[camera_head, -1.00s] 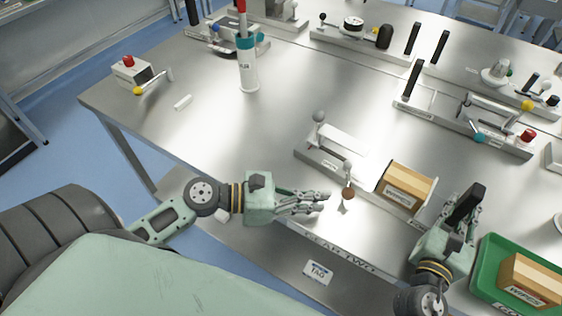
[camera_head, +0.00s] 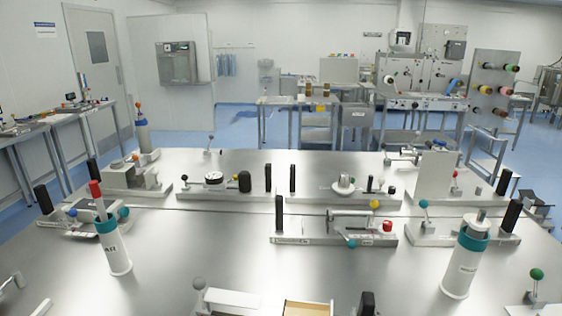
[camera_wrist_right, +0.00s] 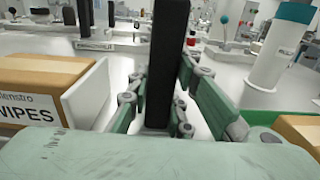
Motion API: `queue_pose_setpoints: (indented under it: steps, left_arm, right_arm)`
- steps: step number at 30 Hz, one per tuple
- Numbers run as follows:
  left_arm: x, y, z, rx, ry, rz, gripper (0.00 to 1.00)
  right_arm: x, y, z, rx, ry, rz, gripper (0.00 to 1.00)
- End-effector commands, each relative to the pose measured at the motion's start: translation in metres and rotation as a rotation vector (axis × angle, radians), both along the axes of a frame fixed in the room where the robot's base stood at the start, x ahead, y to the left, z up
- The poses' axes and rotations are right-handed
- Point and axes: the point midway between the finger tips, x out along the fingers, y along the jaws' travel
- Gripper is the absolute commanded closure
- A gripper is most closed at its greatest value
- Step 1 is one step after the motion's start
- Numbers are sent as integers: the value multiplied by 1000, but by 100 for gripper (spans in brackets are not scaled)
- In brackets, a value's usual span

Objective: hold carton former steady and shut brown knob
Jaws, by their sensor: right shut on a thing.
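The carton former shows only its top at the lower edge of the head view: a grey ball knob (camera_head: 198,283), a white plate (camera_head: 232,299), a tan carton (camera_head: 305,308) and the tip of a black upright handle (camera_head: 367,302). In the right wrist view, my right gripper (camera_wrist_right: 160,100) is shut around this black handle (camera_wrist_right: 168,50), which stands upright between its fingers. The carton marked WIPES (camera_wrist_right: 40,85) is left of it, beside a white end plate (camera_wrist_right: 88,95). The brown knob and my left gripper are out of view.
A white bottle with a red top (camera_head: 112,240) stands at left, and a teal-collared white canister (camera_head: 463,265) at right. Several fixtures with knobs and handles line the back, including one with a red knob (camera_head: 388,225). Bare steel lies at centre left.

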Motion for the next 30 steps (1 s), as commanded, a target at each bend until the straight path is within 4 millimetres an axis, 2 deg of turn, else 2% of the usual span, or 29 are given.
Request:
queue_pose_setpoints:
  steps: [1,12,13,19,30]
  left_arm:
    - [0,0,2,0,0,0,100]
    - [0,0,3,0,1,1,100]
    - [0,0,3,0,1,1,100]
    - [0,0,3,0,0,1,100]
    - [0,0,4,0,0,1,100]
  right_arm:
    - [-2,1,-6,3,14,2,100]
    - [-1,1,-3,0,11,2,100]
    - [-1,1,-3,0,11,2,78]
    - [0,0,-1,0,6,1,61]
    - [-3,0,1,-1,3,0,59]
